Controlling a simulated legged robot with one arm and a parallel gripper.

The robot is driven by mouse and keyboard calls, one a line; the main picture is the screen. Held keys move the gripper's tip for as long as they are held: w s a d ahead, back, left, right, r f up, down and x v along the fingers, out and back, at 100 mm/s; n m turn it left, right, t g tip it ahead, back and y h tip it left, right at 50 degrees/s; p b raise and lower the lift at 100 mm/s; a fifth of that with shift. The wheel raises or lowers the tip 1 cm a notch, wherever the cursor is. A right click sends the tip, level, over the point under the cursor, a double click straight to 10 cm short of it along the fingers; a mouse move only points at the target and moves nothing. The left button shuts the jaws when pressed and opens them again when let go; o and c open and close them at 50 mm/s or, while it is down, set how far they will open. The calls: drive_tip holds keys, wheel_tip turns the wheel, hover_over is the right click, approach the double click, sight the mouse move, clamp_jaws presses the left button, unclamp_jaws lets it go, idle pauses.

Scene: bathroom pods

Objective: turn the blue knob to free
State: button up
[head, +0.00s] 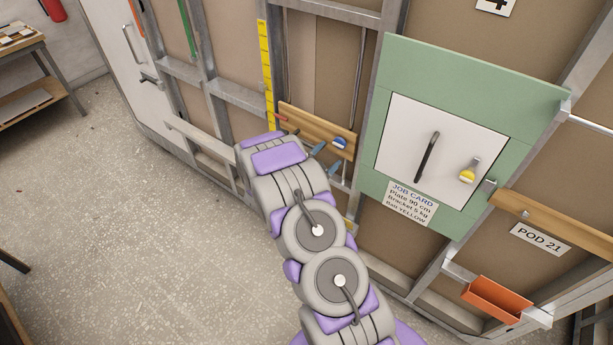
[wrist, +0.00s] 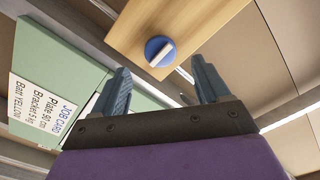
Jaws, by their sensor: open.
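The blue knob (head: 340,142) is a round blue disc with a pale bar across it, mounted on a wooden board (head: 300,127) on the wall frame. In the wrist view the knob (wrist: 158,48) sits just beyond the fingertips, centred between them, with its pale bar slanted. My gripper (head: 326,158) has blue-grey fingers and is close to the knob. In the wrist view my gripper (wrist: 160,66) is open and empty, its fingers apart on either side of the knob's line. No contact with the knob shows. I cannot read any marking of the knob's positions.
Right of the knob is a green panel (head: 470,80) with a white door, a black handle (head: 428,157) and a yellow-based knob (head: 467,177). A job card (head: 411,203) hangs below. An orange tray (head: 497,298) projects at lower right. Open floor (head: 160,240) lies left.

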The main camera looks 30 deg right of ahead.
drive_tip(key=p+v, duration=0.1)
drive_tip(key=v, duration=1.1)
drive_tip(key=shift+a, duration=0.2)
drive_tip(key=shift+w, duration=0.1)
